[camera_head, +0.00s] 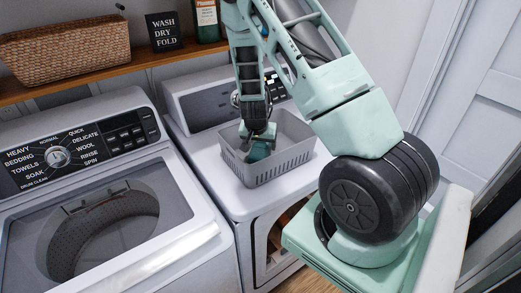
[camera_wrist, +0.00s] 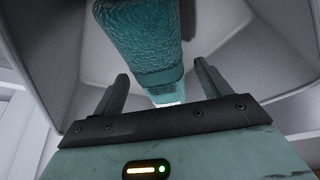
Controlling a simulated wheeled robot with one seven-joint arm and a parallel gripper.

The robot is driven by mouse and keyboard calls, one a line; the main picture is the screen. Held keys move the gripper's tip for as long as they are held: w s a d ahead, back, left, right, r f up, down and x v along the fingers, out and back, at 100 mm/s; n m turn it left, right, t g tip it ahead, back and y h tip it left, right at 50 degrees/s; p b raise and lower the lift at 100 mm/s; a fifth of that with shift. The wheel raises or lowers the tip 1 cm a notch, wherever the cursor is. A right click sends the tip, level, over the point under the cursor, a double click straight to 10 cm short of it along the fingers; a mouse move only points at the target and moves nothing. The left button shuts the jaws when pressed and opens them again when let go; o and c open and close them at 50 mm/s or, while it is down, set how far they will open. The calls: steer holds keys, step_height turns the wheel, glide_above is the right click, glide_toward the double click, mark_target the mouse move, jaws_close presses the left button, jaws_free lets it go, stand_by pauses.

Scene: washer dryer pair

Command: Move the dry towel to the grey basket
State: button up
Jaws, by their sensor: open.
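The grey basket (camera_head: 283,163) stands on top of the dryer, right of the washer. My gripper (camera_head: 258,140) reaches down into it in the head view. A teal towel (camera_head: 262,151) shows inside the basket at the gripper's end. In the wrist view the towel (camera_wrist: 145,40) looks textured and folded, and extends away between the two fingers of my open gripper (camera_wrist: 162,78). A gap shows on both sides of it. The fingertips' depth against the towel and the towel's underside are hard to tell.
The washer (camera_head: 160,255) at left has its drum opening uncovered. The dryer (camera_head: 205,165) has an open front. A wooden shelf (camera_head: 150,68) above holds a wicker basket (camera_head: 65,50), a sign (camera_head: 164,32) and a green bottle (camera_head: 206,20). A white door (camera_head: 485,110) is at right.

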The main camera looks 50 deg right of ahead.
steer(key=v, duration=0.8)
steer(key=shift+a+r, duration=0.15)
steer(key=s+a+r+n+y, duration=0.1)
steer(key=a+r+n+y, duration=0.15)
steer(key=a, duration=0.65)
steer(key=s+a+r+n+y, duration=0.1)
steer(key=s+a+r+n, duration=0.15)
steer(key=a, duration=0.65)
steer(key=s+a+r+n+y, duration=0.15)
steer(key=a+n, duration=0.25)
steer(key=a, duration=0.5)
steer(key=s+a+r+n+g, duration=0.1)
steer(key=s+a+r+n, duration=0.2)
steer(key=s+a+n, duration=0.2)
steer(key=s+a+r+n+g, duration=0.1)
steer(key=s+a+r+n, duration=0.3)
steer(key=s, duration=0.8)
steer(key=shift+a+n+h, duration=0.3)
steer(key=shift+a+n, duration=0.5)
steer(key=shift+n, duration=0.1)
steer(key=shift+s, duration=0.1)
